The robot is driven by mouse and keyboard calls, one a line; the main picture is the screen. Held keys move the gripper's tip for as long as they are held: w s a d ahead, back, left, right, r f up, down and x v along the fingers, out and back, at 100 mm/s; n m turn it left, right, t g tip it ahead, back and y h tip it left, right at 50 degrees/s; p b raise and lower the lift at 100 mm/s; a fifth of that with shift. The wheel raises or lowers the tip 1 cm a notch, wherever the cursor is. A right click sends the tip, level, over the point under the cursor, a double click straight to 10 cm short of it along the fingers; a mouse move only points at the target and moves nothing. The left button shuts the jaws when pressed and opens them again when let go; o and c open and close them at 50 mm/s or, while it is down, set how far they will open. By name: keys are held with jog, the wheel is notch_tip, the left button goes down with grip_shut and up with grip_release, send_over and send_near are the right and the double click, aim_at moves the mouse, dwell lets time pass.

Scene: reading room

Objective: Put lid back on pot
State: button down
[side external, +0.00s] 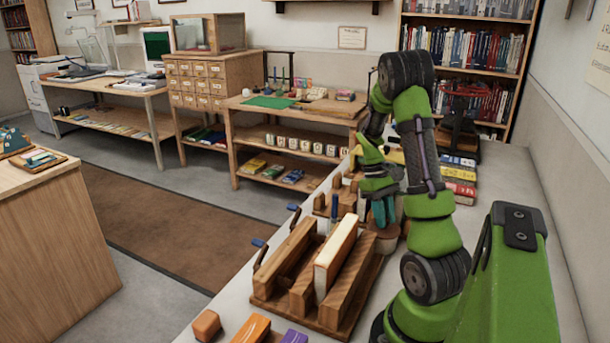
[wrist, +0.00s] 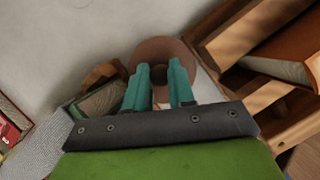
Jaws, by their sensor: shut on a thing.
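My gripper (side external: 383,222) points down at the far end of the wooden press on the long bench. Its teal fingers are a little apart, closed on what looks like the brown lid; the grip itself is mostly hidden. A reddish-brown round pot (side external: 387,244) shows just below the fingertips in the side view. In the wrist view, a brown round rim (wrist: 152,47) with a darker middle lies at the fingertips of my gripper (wrist: 160,67). I cannot tell lid from pot clearly there, nor whether they touch.
A wooden press (side external: 345,282) with upright boards and a pale book block stands close in front. Small wooden blocks and a blue-handled tool (side external: 334,207) stand to the left. Stacked books (side external: 459,178) lie behind on the right. The bench is bare along the right wall.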

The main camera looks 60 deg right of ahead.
jog(key=shift+f, duration=0.2)
jog(key=c, duration=0.9)
grip_release()
jog(key=shift+r, duration=4.55)
